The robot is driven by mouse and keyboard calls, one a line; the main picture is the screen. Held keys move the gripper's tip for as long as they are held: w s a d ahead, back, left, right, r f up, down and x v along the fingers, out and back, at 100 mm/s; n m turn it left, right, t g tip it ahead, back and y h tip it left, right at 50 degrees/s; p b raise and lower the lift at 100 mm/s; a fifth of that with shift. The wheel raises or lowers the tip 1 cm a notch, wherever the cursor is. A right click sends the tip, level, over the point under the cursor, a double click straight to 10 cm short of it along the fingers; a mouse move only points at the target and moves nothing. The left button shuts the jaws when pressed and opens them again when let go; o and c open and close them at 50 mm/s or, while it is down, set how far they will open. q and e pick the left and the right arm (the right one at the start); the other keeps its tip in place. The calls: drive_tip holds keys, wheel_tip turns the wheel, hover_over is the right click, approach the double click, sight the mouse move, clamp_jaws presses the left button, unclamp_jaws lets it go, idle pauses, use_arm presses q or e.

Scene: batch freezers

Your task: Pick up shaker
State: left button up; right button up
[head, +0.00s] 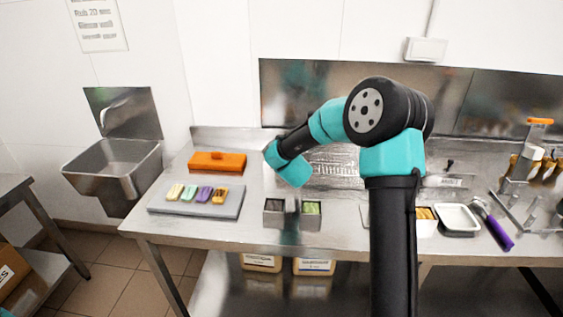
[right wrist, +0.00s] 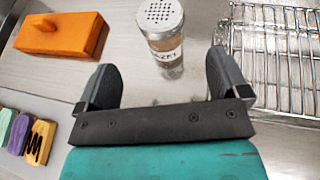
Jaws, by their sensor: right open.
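The shaker (right wrist: 162,30) shows in the right wrist view at the top centre. It is a clear jar with a perforated metal lid and a label, and it stands on the steel table. My right gripper (right wrist: 160,75) is open, with its two dark fingers apart on either side of the shaker's lower end in the picture. The fingers do not appear to touch it. In the head view my right arm reaches over the table, and I cannot make out the shaker there. My left gripper is not in view.
An orange block (head: 217,162) and a grey slab (head: 165,204) with several coloured bars lie left. A wire rack (right wrist: 275,45) is right of the shaker. Two small metal tubs (head: 274,216) stand near the front edge. A white tray (head: 457,218) and purple-handled tool (head: 497,232) lie right.

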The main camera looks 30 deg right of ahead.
drive_tip(key=shift+x, duration=2.4)
drive_tip(key=shift+x, duration=2.6)
drive_tip(key=shift+s+d, duration=0.1)
drive_tip(key=shift+d, duration=0.05)
drive_tip(key=shift+c, duration=0.2)
drive_tip(key=shift+r, duration=0.1)
drive_tip(key=c, duration=0.9)
